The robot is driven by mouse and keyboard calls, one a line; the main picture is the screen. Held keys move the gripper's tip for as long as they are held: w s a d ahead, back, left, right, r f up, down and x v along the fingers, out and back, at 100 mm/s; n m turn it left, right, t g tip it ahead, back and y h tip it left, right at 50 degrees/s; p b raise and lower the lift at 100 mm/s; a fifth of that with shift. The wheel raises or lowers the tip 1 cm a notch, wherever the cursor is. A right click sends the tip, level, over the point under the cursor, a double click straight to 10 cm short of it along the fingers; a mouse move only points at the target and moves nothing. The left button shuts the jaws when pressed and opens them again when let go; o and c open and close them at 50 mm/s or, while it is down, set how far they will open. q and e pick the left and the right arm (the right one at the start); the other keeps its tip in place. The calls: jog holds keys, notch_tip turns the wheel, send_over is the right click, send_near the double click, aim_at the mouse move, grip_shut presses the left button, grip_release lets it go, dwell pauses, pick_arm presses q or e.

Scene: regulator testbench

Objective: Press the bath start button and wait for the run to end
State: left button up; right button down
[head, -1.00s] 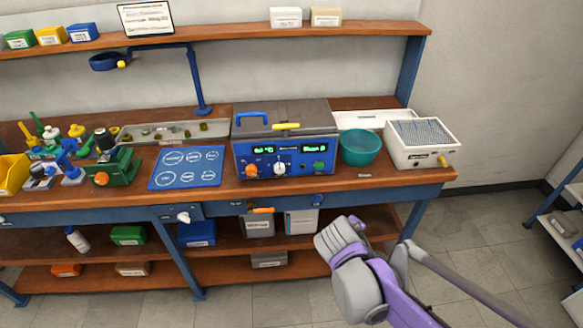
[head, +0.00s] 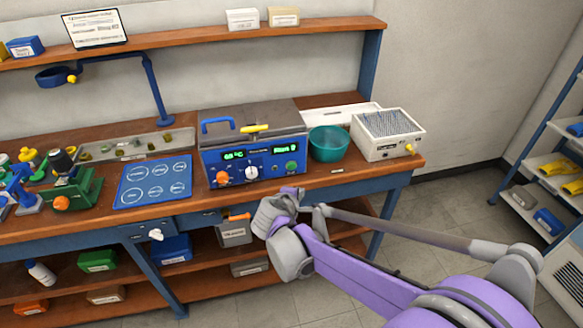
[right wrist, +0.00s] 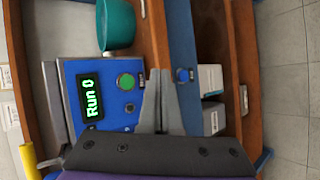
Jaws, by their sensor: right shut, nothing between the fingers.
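The bath (head: 252,145) is a blue-fronted box with a grey lid, a yellow handle and two green displays, standing on the bench. Its green button (head: 292,166) is at the right of the front panel, and it shows in the right wrist view (right wrist: 126,82) beside a display reading "Run 0". My right gripper (head: 298,194) is in front of the bench edge, below and in front of the panel. In the right wrist view its fingers (right wrist: 160,76) are together and empty, apart from the button. My left gripper is not in view.
A teal bowl (head: 328,144) and a white box with a pin-covered top (head: 388,133) stand right of the bath. A blue mat with circles (head: 153,181) lies left of it. A shelf rack (head: 560,170) stands at the far right.

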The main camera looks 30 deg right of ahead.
send_near(294, 169)
jog(key=x, duration=0.3)
jog(key=s+x, duration=0.1)
jog(key=x, duration=0.1)
jog(key=shift+w+d+f, duration=0.1)
jog(key=shift+d+f, duration=0.15)
jog(key=shift+f, duration=0.2)
jog(key=shift+w, duration=0.1)
dwell(1.4)
jog(key=shift+w+d, duration=0.1)
jog(key=shift+w, duration=0.2)
jog(key=shift+w+d, duration=0.1)
jog(key=shift+w, duration=0.35)
dwell(0.7)
jog(key=shift+s, duration=0.9)
jog(key=s, duration=0.1)
jog(key=s+a, duration=0.1)
jog(key=s, duration=0.2)
jog(key=shift+s+a, duration=0.3)
jog(key=shift+s, duration=0.1)
